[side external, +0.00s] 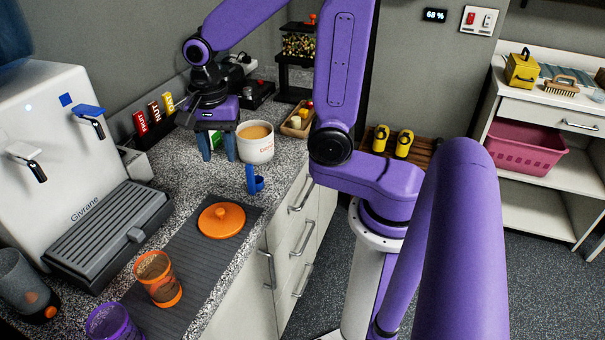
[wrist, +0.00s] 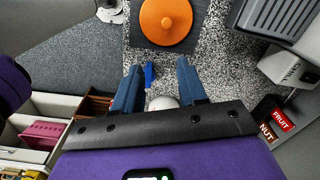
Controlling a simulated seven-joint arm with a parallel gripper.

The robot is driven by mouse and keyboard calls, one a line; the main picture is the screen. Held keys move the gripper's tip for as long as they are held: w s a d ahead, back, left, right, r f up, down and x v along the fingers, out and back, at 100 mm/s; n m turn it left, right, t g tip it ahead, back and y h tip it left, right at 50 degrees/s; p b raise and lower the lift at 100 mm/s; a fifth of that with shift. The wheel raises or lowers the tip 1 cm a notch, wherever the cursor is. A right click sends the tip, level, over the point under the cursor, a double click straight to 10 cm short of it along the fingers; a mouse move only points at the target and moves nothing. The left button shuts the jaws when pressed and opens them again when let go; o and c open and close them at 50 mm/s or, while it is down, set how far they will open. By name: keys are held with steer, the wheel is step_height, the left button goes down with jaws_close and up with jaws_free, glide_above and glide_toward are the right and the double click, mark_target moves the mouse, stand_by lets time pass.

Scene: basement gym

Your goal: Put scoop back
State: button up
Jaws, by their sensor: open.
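A small blue scoop (side external: 251,178) is on the speckled counter near its front edge, its handle pointing up in the side view. A white tub (side external: 256,150) of tan powder stands just behind it. My gripper (side external: 218,156) is open and empty, left of the tub, with its blue fingers pointing down. A pale rounded part of what looks like the tub (wrist: 163,103) shows between the fingers, mostly hidden by the gripper body.
An orange lid (side external: 221,220) lies on the dark ribbed mat (side external: 190,264), with an orange cup (side external: 158,279) and a purple cup (side external: 112,321) nearby. A white drinks machine (side external: 60,150) stands left. A wooden tray (side external: 297,125) of small items is behind the tub.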

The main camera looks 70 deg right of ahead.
steer(key=s+a+n, duration=0.1)
steer(key=s+n, duration=1.7)
steer(key=n, duration=0.8)
steer(key=shift+s+a+n, duration=0.25)
steer(key=shift+a+n, duration=0.05)
